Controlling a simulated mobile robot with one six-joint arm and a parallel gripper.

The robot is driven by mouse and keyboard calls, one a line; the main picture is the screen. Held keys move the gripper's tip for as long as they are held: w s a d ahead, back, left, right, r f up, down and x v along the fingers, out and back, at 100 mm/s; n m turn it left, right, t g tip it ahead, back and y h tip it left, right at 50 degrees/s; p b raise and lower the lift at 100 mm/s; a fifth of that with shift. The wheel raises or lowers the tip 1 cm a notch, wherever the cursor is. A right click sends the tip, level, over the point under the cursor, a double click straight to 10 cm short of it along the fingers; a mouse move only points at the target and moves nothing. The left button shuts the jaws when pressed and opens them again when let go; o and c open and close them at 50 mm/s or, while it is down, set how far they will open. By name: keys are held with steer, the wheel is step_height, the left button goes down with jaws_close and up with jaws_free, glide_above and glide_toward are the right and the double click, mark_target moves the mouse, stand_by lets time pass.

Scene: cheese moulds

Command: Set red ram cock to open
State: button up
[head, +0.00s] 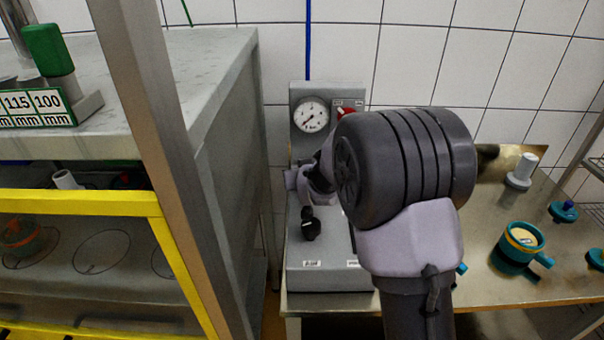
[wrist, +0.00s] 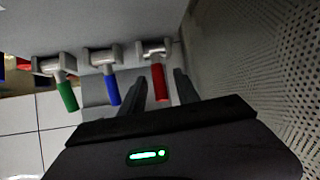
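In the wrist view the red ram cock (wrist: 159,80) has a metal body and a red lever that points down in the picture. My gripper (wrist: 160,77) is open, with one finger on each side of the red lever. The lever lies between the fingers, and I see a gap on both sides. In the head view my own arm hides the red cock, and only part of my gripper (head: 308,186) shows, in front of the grey control box (head: 330,275).
A blue-levered cock (wrist: 110,88) stands just left of my gripper, with a green-levered cock (wrist: 67,95) beyond it. A perforated panel (wrist: 255,80) is close on the right. The box carries a pressure gauge (head: 311,115) and a black knob (head: 310,228).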

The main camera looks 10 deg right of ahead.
steer(key=p+v, duration=0.3)
steer(key=v, duration=1.4)
steer(key=shift+s+p, duration=0.2)
steer(key=shift+p, duration=0.1)
steer(key=shift+r, duration=0.1)
